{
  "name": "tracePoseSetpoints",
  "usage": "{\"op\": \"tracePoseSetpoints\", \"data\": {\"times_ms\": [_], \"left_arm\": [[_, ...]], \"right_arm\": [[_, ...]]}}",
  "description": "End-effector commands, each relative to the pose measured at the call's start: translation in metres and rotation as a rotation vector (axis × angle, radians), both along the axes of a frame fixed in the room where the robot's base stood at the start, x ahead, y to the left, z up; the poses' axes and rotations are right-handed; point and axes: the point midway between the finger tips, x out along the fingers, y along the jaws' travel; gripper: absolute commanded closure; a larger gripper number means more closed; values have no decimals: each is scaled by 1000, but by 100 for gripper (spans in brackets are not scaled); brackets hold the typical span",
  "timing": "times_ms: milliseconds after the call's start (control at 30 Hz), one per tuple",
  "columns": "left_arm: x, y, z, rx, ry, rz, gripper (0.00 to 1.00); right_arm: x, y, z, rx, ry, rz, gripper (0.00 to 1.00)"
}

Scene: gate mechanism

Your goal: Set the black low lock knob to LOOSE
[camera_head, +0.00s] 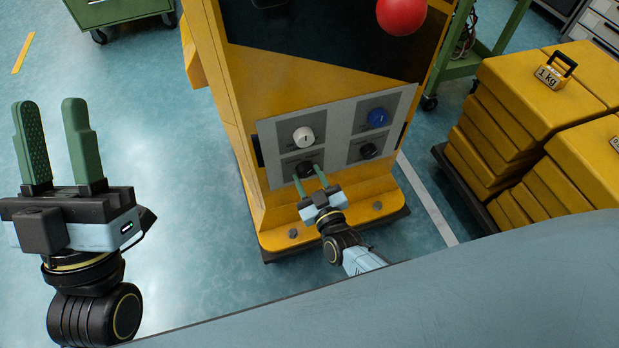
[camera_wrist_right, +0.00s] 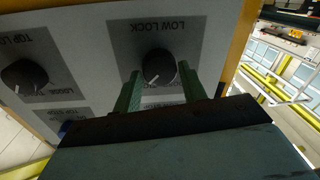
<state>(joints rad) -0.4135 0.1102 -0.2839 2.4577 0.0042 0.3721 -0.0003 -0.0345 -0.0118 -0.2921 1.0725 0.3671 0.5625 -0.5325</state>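The black low lock knob (camera_head: 304,169) is at the lower left of the grey panel in the head view. In the right wrist view the low lock knob (camera_wrist_right: 158,66) appears under the upside-down words LOW LOCK, with its white pointer line slanting toward the lower left of the picture. My right gripper (camera_head: 312,177) is at this knob. In the wrist view its green fingers (camera_wrist_right: 160,76) stand apart on either side of the knob, with seemingly narrow gaps. The knob's position labels are mostly hidden. My left gripper (camera_head: 50,115) is open and empty at the far left.
The grey panel (camera_head: 333,132) also bears a white knob (camera_head: 303,136), a blue knob (camera_head: 377,117) and the black top lock knob (camera_head: 368,150). A red ball (camera_head: 401,14) is above. Yellow weights (camera_head: 520,95) stand at right. Floor at left is clear.

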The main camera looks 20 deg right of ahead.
Motion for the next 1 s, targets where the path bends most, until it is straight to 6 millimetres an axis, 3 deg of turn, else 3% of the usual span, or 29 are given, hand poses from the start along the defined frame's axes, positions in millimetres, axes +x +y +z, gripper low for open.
{"op": "tracePoseSetpoints", "data": {"times_ms": [33, 200, 567, 1000], "left_arm": [[0, 0, 0, 0, 1, 0, 64], [0, 0, 0, 1, 1, 1, 64], [5, -1, -1, 14, 47, 0, 64], [22, -6, -14, 78, 264, -2, 64]], "right_arm": [[0, 0, 0, 0, 0, 0, 65], [0, 0, 0, 0, 0, 0, 85], [0, 0, 1, -73, -2, 0, 85], [-1, 1, 2, -431, -12, 0, 85]]}}
